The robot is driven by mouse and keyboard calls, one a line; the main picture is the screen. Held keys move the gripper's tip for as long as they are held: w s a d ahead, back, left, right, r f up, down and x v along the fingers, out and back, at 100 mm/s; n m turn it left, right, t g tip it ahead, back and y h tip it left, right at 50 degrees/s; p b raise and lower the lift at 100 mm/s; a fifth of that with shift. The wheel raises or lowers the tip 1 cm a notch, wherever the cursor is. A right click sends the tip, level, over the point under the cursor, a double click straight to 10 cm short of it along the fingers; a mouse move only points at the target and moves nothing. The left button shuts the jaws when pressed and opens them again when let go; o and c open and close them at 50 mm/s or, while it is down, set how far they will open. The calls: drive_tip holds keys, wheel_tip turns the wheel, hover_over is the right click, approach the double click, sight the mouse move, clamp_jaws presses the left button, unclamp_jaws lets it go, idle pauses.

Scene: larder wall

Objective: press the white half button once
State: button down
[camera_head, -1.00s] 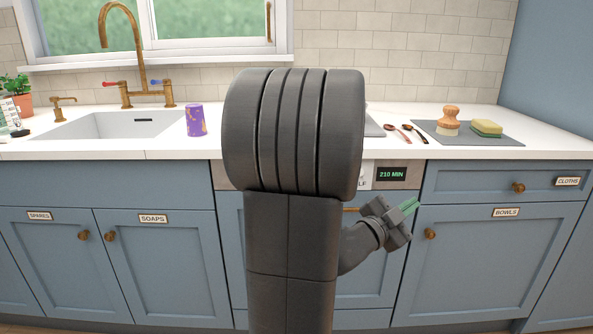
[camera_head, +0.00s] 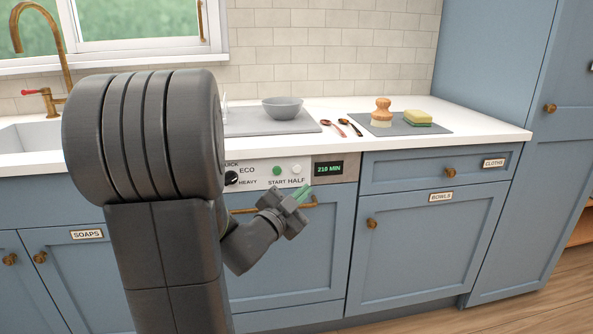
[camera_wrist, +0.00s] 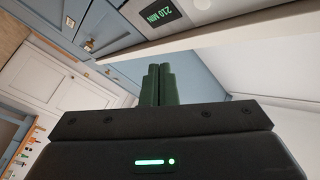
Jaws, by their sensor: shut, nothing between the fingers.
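The white half button (camera_head: 297,169) is a small round knob on the dishwasher's control panel, above the word HALF. It sits between the green start button (camera_head: 277,171) and the dark display (camera_head: 328,168) reading 210 MIN. My gripper (camera_head: 304,191) has green fingers, shut and empty. In the head view its tips appear just below and slightly right of the HALF label; I cannot tell how far they are from the panel. In the wrist view the shut fingers (camera_wrist: 158,84) point toward the counter front, and a pale round button (camera_wrist: 201,4) shows at the top edge beside the display.
A dial (camera_head: 232,178) is at the panel's left, partly behind my arm. A brass handle (camera_head: 250,211) runs below the panel. On the counter are a grey bowl (camera_head: 283,108), two spoons, a brush (camera_head: 381,113) and a sponge (camera_head: 418,117). Open floor lies at right.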

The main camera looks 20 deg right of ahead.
drive_tip(key=shift+w+d+p, duration=0.2)
drive_tip(key=shift+w+d, duration=0.15)
drive_tip(key=shift+w, duration=1)
drive_tip(key=shift+w+d+p, duration=0.2)
drive_tip(key=shift+w+d, duration=0.1)
drive_tip(key=shift+w, duration=1.1)
drive_tip(key=shift+w+d+p, duration=0.2)
drive_tip(key=shift+w+d, duration=0.15)
drive_tip(key=shift+w, duration=1)
drive_tip(key=shift+w+d, duration=0.1)
drive_tip(key=shift+w, duration=0.3)
drive_tip(key=shift+w+d, duration=0.1)
drive_tip(key=shift+w, duration=0.3)
drive_tip(key=shift+s, duration=0.1)
drive_tip(key=shift+s+a, duration=0.2)
drive_tip(key=shift+s, duration=0.55)
drive_tip(key=shift+s+a+b, duration=0.2)
drive_tip(key=shift+s+b, duration=0.1)
drive_tip(key=shift+s, duration=0.5)
drive_tip(key=shift+s+a+b, duration=0.2)
drive_tip(key=shift+s+b, duration=0.05)
drive_tip(key=shift+s, duration=0.55)
drive_tip(key=shift+s+a+b, duration=0.2)
drive_tip(key=shift+s+b, duration=0.1)
drive_tip(key=shift+s, duration=0.5)
drive_tip(key=shift+w, duration=0.1)
